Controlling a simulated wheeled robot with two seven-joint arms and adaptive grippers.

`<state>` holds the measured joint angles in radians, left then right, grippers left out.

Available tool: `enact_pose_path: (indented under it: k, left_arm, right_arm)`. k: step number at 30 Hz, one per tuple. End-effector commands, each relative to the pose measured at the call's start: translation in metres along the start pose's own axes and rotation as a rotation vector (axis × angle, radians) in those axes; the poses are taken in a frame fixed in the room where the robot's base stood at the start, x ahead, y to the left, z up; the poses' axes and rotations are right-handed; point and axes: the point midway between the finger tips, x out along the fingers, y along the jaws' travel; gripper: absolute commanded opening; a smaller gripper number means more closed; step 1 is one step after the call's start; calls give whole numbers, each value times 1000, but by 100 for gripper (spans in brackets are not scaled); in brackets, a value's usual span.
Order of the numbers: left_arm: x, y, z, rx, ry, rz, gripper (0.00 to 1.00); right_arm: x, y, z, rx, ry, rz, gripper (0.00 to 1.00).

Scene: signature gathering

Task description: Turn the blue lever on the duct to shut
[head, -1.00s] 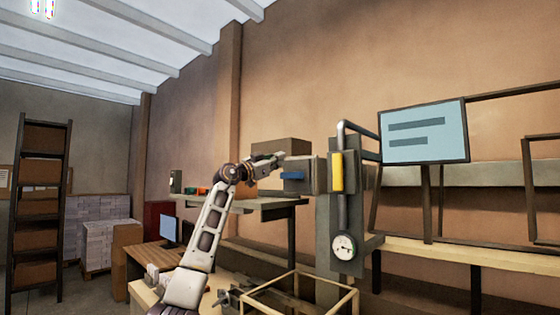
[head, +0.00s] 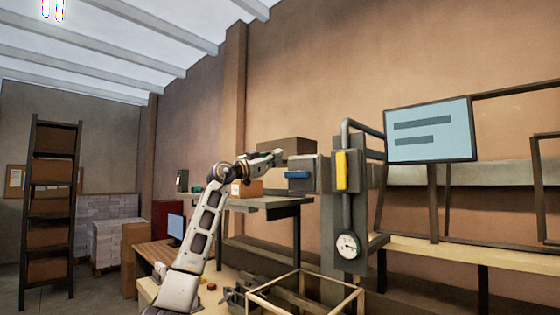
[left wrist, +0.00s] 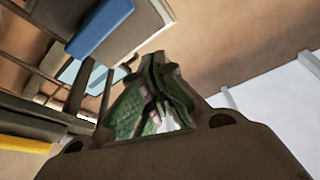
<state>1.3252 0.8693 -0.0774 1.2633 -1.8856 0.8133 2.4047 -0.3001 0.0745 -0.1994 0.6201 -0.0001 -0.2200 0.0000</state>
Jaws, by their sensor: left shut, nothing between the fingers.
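The blue lever (head: 297,174) lies level across the face of a grey duct box (head: 308,163) joined to the upright grey column. In the left wrist view the blue lever (left wrist: 100,27) is at the upper left, apart from the fingers. My left gripper (head: 272,155) is just above and left of the lever in the head view. Its greenish fingertips (left wrist: 155,95) are shut with nothing held. The lever's far side is hidden. My right gripper is not seen.
A yellow handle (head: 341,170) and a round gauge (head: 348,246) are on the column right of the lever. A brown box (head: 284,146) is behind my gripper. A shelf (head: 258,206) runs below it. An open frame (head: 300,290) stands at the lower middle.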

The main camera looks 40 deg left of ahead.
Motion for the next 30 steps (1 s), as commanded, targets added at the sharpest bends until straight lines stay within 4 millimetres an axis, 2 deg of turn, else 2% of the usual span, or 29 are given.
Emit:
enact_pose_path:
  k: [15, 21, 30]
  left_arm:
    - [-49, 6, 1, 1, 0, 0, 0]
    - [-58, 8, 0, 1, -1, 1, 0]
    - [-59, 7, -1, 0, -1, 1, 0]
  right_arm:
    - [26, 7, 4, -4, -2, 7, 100]
    - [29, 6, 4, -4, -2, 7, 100]
    - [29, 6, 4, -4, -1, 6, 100]
